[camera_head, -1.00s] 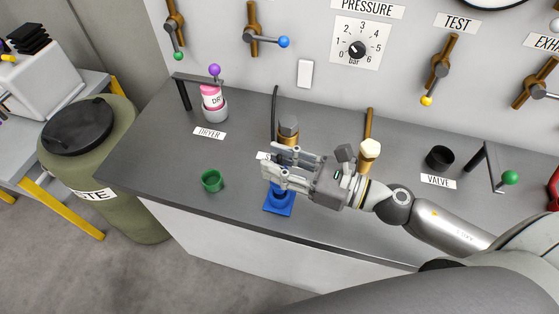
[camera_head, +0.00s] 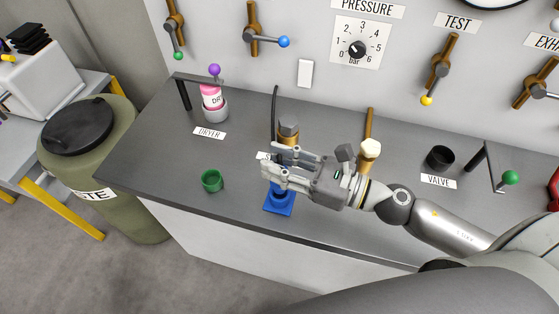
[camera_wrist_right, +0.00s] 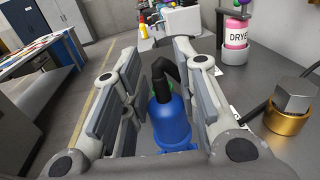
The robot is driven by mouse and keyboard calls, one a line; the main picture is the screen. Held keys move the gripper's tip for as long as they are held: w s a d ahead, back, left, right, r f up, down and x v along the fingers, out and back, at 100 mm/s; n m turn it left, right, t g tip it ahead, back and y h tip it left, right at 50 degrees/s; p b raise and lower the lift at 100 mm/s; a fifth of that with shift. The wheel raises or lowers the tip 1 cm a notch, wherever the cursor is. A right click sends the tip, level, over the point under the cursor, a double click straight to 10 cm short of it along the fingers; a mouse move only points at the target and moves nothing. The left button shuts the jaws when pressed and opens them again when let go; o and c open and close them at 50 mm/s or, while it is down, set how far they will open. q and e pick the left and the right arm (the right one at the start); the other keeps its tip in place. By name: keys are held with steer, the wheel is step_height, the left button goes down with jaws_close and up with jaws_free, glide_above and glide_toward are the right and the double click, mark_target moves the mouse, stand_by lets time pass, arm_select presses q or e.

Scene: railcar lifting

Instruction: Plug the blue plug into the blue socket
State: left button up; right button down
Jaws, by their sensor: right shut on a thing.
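The blue socket (camera_head: 279,205) stands on the counter near its front edge, with a square blue base. My right gripper (camera_head: 272,163) is right above it, reaching in from the right, and hides its upper part. In the right wrist view, the blue plug (camera_wrist_right: 168,118) with a black bent top (camera_wrist_right: 166,72) sits between the fingers of my right gripper (camera_wrist_right: 157,55). The gripper is shut on it. The plug looks upright over the socket, but I cannot see where one ends and the other begins. My left gripper is not in view.
A green cup-shaped socket (camera_head: 212,181) is to the left. A brass fitting with a grey hex top (camera_head: 289,129) is close behind the gripper. The dryer holder with a pink bottle (camera_head: 212,98) and a black valve cup (camera_head: 440,158) stand farther off. The counter's front left is clear.

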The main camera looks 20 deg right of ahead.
steer(key=shift+f+b, duration=1.95)
steer(key=shift+f, duration=0.05)
steer(key=c, duration=1.1)
jaws_free()
steer(key=shift+o, duration=0.2)
steer(key=v, duration=1.2)
